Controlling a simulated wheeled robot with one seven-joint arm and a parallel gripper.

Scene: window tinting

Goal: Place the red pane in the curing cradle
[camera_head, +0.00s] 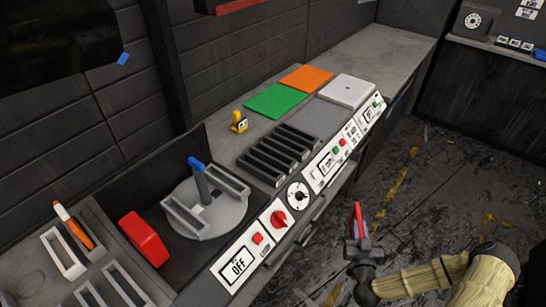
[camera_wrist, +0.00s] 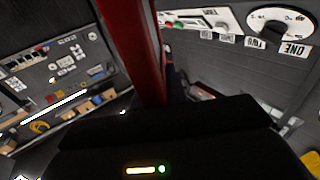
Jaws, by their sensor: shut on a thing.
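My gripper (camera_head: 358,244) is shut on the red pane (camera_head: 358,219) and holds it upright, nearly edge-on to the head view, in front of the bench over the floor. In the wrist view the red pane (camera_wrist: 135,45) rises from the dark gripper body. A grey round fixture (camera_head: 215,218) with two slotted holders and a blue-topped post stands on the bench to the left. A black slotted rack (camera_head: 275,152) lies farther along. I cannot tell for sure which of these is the curing cradle. Both look apart from the pane.
A control panel with an OFF display (camera_head: 238,265) and a red knob (camera_head: 279,218) runs along the bench front. A red block (camera_head: 143,238) sits left of the round fixture. Green (camera_head: 274,101) and orange (camera_head: 306,78) sheets lie behind the rack. The floor (camera_head: 425,200) is open.

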